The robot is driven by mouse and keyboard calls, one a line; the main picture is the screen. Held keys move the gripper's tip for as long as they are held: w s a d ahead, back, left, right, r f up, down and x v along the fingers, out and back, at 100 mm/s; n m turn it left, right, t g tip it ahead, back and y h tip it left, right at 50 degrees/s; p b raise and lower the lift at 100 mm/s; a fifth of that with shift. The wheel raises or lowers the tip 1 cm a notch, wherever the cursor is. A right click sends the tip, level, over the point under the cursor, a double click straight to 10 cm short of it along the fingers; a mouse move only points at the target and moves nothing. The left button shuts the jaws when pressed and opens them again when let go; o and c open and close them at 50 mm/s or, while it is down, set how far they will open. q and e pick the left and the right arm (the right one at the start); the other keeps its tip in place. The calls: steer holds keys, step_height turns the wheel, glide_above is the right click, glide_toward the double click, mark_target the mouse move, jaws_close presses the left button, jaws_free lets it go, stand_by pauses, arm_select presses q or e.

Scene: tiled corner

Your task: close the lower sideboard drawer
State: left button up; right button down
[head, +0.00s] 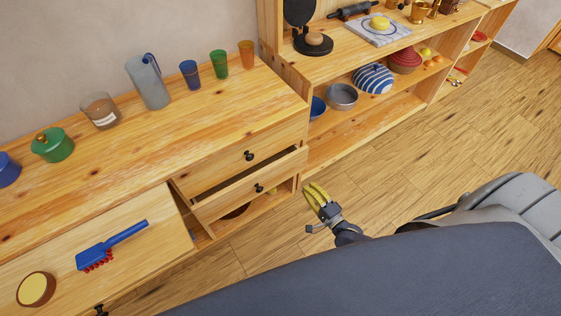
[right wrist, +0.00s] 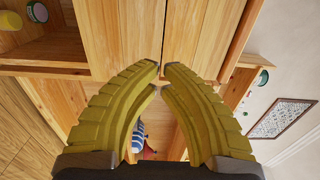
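The wooden sideboard (head: 150,135) fills the left of the head view. Its lower drawer (head: 232,197), with a dark round knob (head: 259,188), is pulled partly out, and a dark gap shows behind its front. The upper drawer (head: 225,160) above it looks closed. My right gripper (head: 318,194) has yellow fingers and is to the right of the lower drawer front, apart from it. In the right wrist view its fingertips (right wrist: 162,68) nearly meet with nothing between them. My left gripper is not in view.
A wooden panel (head: 150,260) at lower left carries a blue brush (head: 108,246) and a round bowl (head: 36,289). Cups, a pitcher (head: 149,82) and a green pot (head: 53,145) stand on the sideboard. An open shelf unit (head: 350,125) adjoins it. The wood floor (head: 450,130) is clear.

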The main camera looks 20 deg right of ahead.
steer(key=w, duration=0.1)
glide_toward(287, 160)
steer(key=w, duration=0.3)
steer(key=w+a, duration=0.1)
steer(key=w, duration=0.1)
steer(key=shift+w+a, duration=0.25)
steer(key=shift+w, duration=0.15)
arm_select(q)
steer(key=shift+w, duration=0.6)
arm_select(e)
steer(key=shift+w+a, duration=0.2)
steer(key=shift+w, duration=0.95)
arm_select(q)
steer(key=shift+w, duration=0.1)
